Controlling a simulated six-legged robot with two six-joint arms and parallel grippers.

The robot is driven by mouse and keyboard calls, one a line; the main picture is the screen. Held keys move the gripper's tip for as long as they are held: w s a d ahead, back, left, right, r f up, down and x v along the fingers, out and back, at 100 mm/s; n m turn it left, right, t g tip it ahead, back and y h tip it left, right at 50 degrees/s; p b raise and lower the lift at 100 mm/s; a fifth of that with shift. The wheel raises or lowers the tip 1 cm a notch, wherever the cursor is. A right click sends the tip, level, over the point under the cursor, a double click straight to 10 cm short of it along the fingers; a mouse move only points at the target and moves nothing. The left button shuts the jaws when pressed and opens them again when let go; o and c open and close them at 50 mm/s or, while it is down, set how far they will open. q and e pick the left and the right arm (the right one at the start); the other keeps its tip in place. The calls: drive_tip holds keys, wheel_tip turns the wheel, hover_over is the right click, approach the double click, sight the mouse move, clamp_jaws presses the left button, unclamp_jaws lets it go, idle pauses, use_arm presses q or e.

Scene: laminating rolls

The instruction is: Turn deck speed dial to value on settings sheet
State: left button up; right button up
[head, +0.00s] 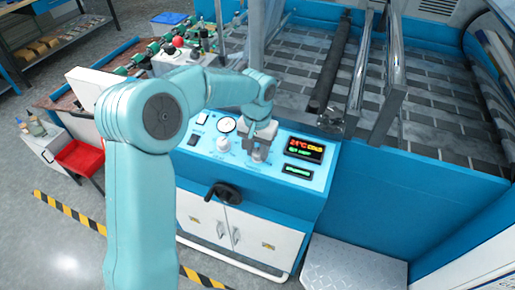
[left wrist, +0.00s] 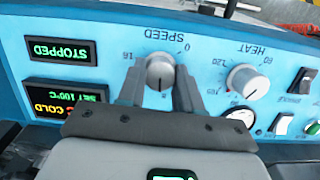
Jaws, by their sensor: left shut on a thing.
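The speed dial (left wrist: 160,72) is a silver knob on the blue control panel (left wrist: 100,45), seen upside down in the left wrist view. A dark pointer mark shows on its face, and a 0 is printed beside it. My left gripper (left wrist: 158,90) is shut on the dial, with one finger on each side. In the head view my left gripper (head: 261,138) reaches down onto the panel and partly hides the dial. My right gripper is not in view. I cannot make out a settings sheet.
The heat dial (left wrist: 247,82) sits beside the speed dial, with a gauge (head: 227,124) and switches further along. Displays read STOPPED (left wrist: 60,50) and COLD, SET 100°C (left wrist: 66,100). Rollers (head: 335,65) stand behind.

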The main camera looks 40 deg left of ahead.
use_arm(q)
drive_tip(key=shift+r+m+y, duration=0.1)
drive_tip(key=shift+m+y, duration=0.4)
drive_tip(key=shift+m, duration=1.6)
drive_tip(key=o, duration=1)
drive_tip(key=shift+o, duration=0.2)
wheel_tip(320, 180, up, 16)
drive_tip(key=d, duration=0.1)
drive_tip(key=shift+d+r+p, duration=0.15)
drive_tip(key=shift+d+p, duration=0.05)
drive_tip(key=shift+p, duration=0.1)
